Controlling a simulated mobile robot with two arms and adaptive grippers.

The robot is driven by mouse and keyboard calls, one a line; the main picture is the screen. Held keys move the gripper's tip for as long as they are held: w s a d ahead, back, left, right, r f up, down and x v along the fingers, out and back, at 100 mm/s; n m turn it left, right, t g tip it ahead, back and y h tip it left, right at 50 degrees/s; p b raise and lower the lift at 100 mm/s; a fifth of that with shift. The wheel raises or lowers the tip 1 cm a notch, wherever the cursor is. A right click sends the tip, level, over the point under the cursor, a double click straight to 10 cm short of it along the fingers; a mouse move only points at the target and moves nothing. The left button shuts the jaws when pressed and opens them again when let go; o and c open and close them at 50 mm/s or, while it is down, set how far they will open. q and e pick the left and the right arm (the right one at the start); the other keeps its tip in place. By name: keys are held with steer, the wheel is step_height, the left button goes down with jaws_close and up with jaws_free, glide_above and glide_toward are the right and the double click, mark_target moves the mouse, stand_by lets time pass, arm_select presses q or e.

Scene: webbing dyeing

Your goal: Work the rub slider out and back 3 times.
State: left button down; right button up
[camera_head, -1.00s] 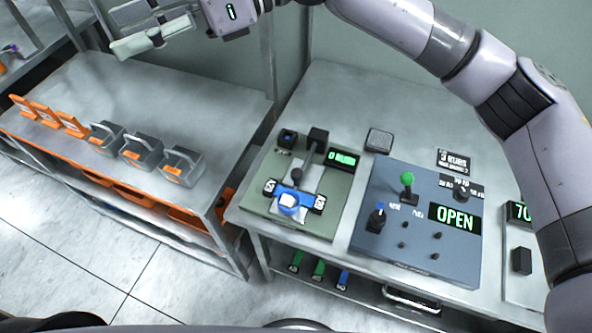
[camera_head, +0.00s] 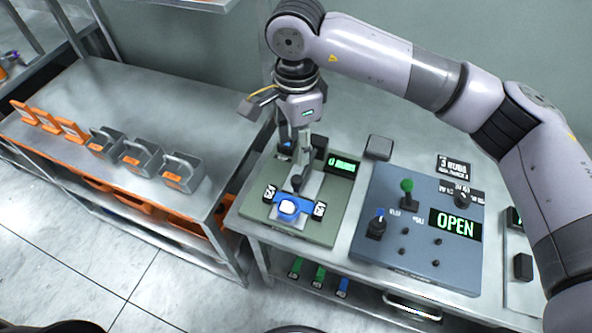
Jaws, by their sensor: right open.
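The rub station is a green board (camera_head: 333,226) on the right-hand table. On it a grey rail (camera_head: 313,183) runs away from me, with a dark upright knob (camera_head: 297,182) that looks like the slider's handle. A blue crosspiece (camera_head: 279,198) with labelled end blocks lies at the rail's near end, under a blue-and-white round piece (camera_head: 288,207). My right gripper (camera_head: 286,132) hangs above the rail's far end, open and apart from the knob. It partly hides the dark block there. My left gripper is not in view.
A green display (camera_head: 341,164) sits at the board's back right. A blue-grey panel (camera_head: 419,264) with a green-topped lever (camera_head: 408,190) and an OPEN display (camera_head: 456,223) is to its right. Grey bins (camera_head: 182,172) and orange holders (camera_head: 47,122) stand on the left table.

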mark_target(296, 179)
step_height(296, 179, down, 10)
steer(key=p, duration=0.2)
steer(key=shift+r+p, duration=0.1)
steer(key=shift+p, duration=0.3)
steer(key=shift+f, duration=0.7)
steer(key=shift+c, duration=0.4)
jaws_close()
